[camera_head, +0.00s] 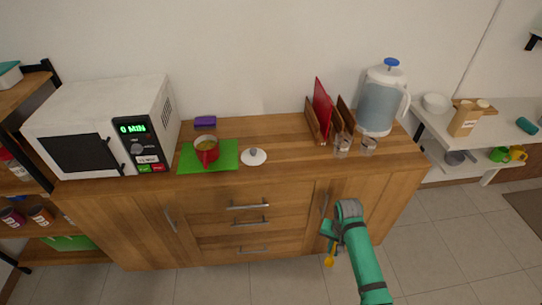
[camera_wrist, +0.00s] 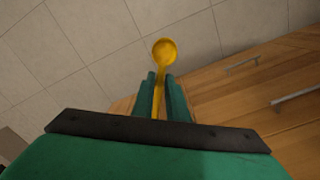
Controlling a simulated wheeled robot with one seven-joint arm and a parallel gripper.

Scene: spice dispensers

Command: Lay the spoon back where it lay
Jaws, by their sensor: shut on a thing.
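My gripper (camera_head: 328,237) is shut on a yellow spoon (camera_head: 330,260) in front of the wooden cabinet, below the countertop's front edge. In the wrist view the spoon (camera_wrist: 164,52) points away from me, its round bowl beyond my fingertips (camera_wrist: 161,80) and its handle between the two green fingers. A red pot (camera_head: 206,150) with yellowish contents stands on a green mat (camera_head: 226,153) on the counter. A white lid (camera_head: 253,156) with a dark knob lies just right of the mat.
The wooden counter (camera_head: 285,150) is clear between the lid and the glasses (camera_head: 342,146). A microwave (camera_head: 100,125) stands left. A rack with a red board (camera_head: 322,105) and a water dispenser (camera_head: 380,100) stand right. A purple item (camera_head: 205,121) lies behind the mat.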

